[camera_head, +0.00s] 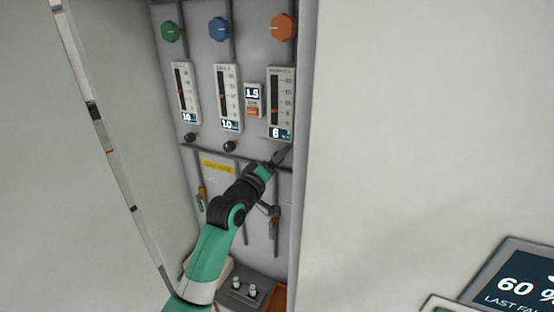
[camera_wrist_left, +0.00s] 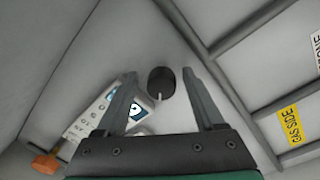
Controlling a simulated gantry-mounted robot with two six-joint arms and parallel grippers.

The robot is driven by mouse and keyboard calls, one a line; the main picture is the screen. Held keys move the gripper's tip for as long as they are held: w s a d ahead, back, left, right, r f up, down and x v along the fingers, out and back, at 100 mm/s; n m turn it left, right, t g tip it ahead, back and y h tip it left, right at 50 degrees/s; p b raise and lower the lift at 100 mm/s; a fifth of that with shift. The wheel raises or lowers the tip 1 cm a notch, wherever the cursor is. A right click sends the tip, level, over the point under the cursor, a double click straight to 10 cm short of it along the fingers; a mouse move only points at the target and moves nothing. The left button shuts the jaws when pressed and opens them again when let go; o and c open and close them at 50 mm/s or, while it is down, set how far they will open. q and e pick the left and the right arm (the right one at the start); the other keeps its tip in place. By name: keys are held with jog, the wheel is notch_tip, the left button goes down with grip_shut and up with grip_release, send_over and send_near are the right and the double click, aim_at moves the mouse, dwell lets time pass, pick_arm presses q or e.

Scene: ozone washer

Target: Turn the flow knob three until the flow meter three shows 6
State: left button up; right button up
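Flow meter three (camera_head: 281,90) is the rightmost gauge in the head view. Its display (camera_head: 280,134) reads 6. It also shows, upside down, in the left wrist view (camera_wrist_left: 90,128). Flow knob three (camera_wrist_left: 161,82) is a small black knob, seen between my left fingertips in the wrist view with a narrow gap on each side. My left gripper (camera_head: 281,155) is open, reaching up to the panel just below flow meter three. My right gripper is not in view.
Two more gauges read 10 (camera_head: 184,92) and 1.0 (camera_head: 227,97), with black knobs (camera_head: 190,137) and (camera_head: 229,147) below. Green (camera_head: 173,30), blue (camera_head: 219,28) and orange (camera_head: 283,27) knobs sit above. A cabinet wall (camera_head: 308,120) stands close to the right.

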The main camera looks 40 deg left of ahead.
pick_arm(q)
jog(key=shift+f, duration=0.1)
jog(key=v, duration=1.1)
jog(key=shift+s+p, duration=0.35)
jog(key=shift+p, duration=0.05)
